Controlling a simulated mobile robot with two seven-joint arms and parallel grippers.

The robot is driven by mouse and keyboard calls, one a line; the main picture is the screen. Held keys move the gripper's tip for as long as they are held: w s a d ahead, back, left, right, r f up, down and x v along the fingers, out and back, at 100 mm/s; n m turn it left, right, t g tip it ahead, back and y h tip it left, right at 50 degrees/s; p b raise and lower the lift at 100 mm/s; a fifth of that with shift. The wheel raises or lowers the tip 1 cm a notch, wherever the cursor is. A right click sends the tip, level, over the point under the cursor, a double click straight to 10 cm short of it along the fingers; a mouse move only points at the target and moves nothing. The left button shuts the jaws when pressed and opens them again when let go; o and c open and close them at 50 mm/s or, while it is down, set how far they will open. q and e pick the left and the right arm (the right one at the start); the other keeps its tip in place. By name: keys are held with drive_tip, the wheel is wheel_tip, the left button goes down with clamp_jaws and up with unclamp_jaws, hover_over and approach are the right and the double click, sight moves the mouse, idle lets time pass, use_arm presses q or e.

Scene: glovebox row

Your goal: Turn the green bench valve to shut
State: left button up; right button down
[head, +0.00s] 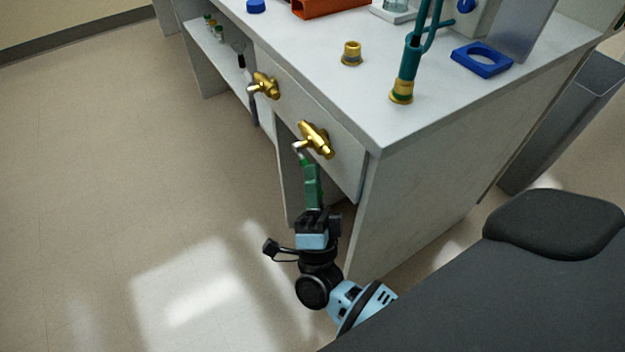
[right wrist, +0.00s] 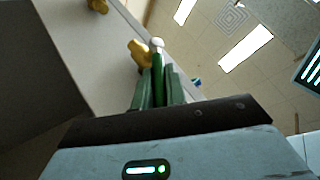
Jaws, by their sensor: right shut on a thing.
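The green bench valve has a brass body (head: 316,139) on the front panel of the bench, near its right corner. A pale metal stem joins it to a green lever handle (head: 304,160), which points down and away from the body. My right gripper (head: 311,168) comes up from below and is shut on this handle. In the right wrist view the green handle (right wrist: 157,75) lies between the two green fingers, with the brass body (right wrist: 139,54) just beyond their tips. The fingers hide part of the handle. My left gripper is in neither view.
A second brass valve (head: 265,86) sits farther left on the same panel. The bench top (head: 330,85) carries a brass fitting (head: 352,53), a teal stand (head: 409,62) and a blue square ring (head: 482,60). The floor (head: 130,170) to the left is clear.

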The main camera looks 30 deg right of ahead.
drive_tip(key=c, duration=1.7)
unclamp_jaws()
drive_tip(key=shift+b+v, duration=0.65)
drive_tip(key=shift+v, duration=3.25)
